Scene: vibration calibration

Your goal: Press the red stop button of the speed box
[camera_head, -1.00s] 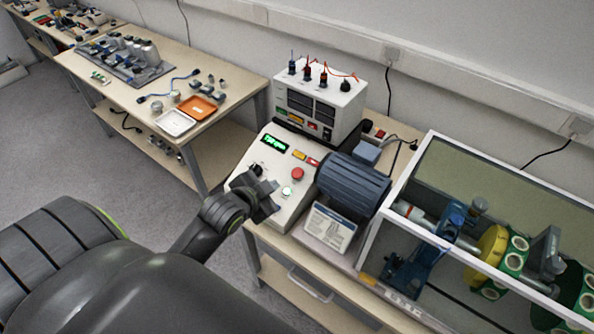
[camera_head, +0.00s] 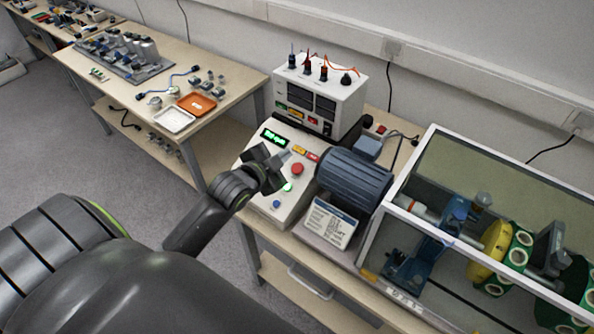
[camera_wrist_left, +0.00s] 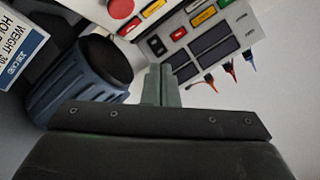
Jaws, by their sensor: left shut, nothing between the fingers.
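The speed box (camera_head: 262,199) is a pale sloped console with a lit green display (camera_head: 275,137). Its red stop button (camera_head: 297,169) is a round red knob on the right part of the panel, also at the top edge of the left wrist view (camera_wrist_left: 120,8). A green button (camera_head: 287,187) and a blue button (camera_head: 277,204) sit below it. My left gripper (camera_head: 284,157) is shut and empty, over the panel just up and left of the red button in the head view. Its closed fingertips also show in the left wrist view (camera_wrist_left: 161,84). It hides part of the panel. My right gripper is out of view.
A blue-grey motor (camera_head: 352,181) stands right of the box, with a label plate (camera_head: 330,222) before it. A white instrument box (camera_head: 345,103) with plugged leads stands behind. A framed clear enclosure (camera_head: 420,150) is further right. Another bench (camera_head: 90,65) stands left.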

